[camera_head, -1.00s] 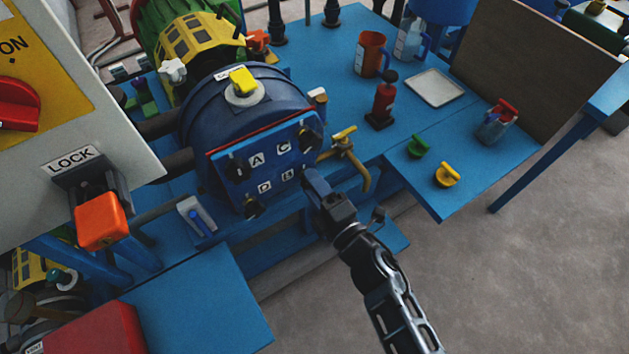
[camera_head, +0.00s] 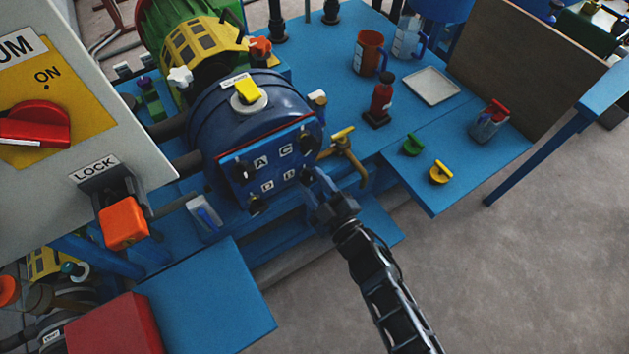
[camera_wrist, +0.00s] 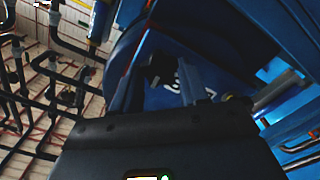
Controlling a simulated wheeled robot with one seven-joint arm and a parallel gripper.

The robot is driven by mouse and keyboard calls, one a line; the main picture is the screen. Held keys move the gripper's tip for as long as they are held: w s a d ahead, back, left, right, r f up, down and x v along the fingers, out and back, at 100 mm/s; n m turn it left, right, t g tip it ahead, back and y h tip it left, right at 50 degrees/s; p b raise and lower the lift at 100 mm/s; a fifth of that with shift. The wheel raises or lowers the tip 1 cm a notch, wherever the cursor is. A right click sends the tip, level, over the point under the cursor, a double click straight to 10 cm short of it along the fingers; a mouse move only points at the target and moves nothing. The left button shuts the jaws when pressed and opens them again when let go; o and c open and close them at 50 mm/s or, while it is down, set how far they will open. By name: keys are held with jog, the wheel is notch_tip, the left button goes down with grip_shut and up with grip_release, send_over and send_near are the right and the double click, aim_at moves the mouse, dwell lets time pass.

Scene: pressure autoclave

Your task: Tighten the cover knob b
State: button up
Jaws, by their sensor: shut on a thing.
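The blue square cover (camera_head: 275,170) closes the front of the blue autoclave drum (camera_head: 235,118). It carries the labels A, C, D and B, each near a black knob at a corner. My gripper (camera_head: 311,182) is at the lower right corner, beside label B. Its fingers are shut on cover knob b, which they mostly hide in the head view. In the wrist view the dark knob (camera_wrist: 158,68) shows between the two fingers of my gripper (camera_wrist: 160,82), against the blue cover.
A brass valve with a yellow handle (camera_head: 343,135) and a bent pipe stands just right of the cover. The panel with an orange lock handle (camera_head: 124,222) is at left. Green (camera_head: 413,145) and yellow (camera_head: 440,172) pieces lie on the bench at right.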

jog(key=shift+f+m, duration=0.1)
jog(key=shift+m, duration=0.4)
jog(key=o, duration=1.1)
jog(key=shift+c, duration=0.2)
jog(key=v, duration=0.7)
jog(key=shift+s+d, duration=0.25)
jog(key=shift+s, duration=0.1)
jog(key=s+d+r+m+t+h, duration=0.1)
jog(key=s+d+r+m+h, duration=0.25)
jog(key=s+d, duration=0.55)
jog(key=s+d+r+m+h, duration=0.3)
jog(key=s+d+r+m, duration=0.1)
jog(key=s+r, duration=0.6)
jog(key=s+d+r+m+g+h, duration=0.1)
jog(key=s+d+r+m+h, duration=0.2)
jog(key=s+r, duration=0.7)
jog(key=s+d+m, duration=0.1)
jog(key=d+m, duration=0.1)
jog(key=m, duration=0.1)
jog(key=shift+s+d, duration=0.2)
jog(key=shift+s, duration=0.05)
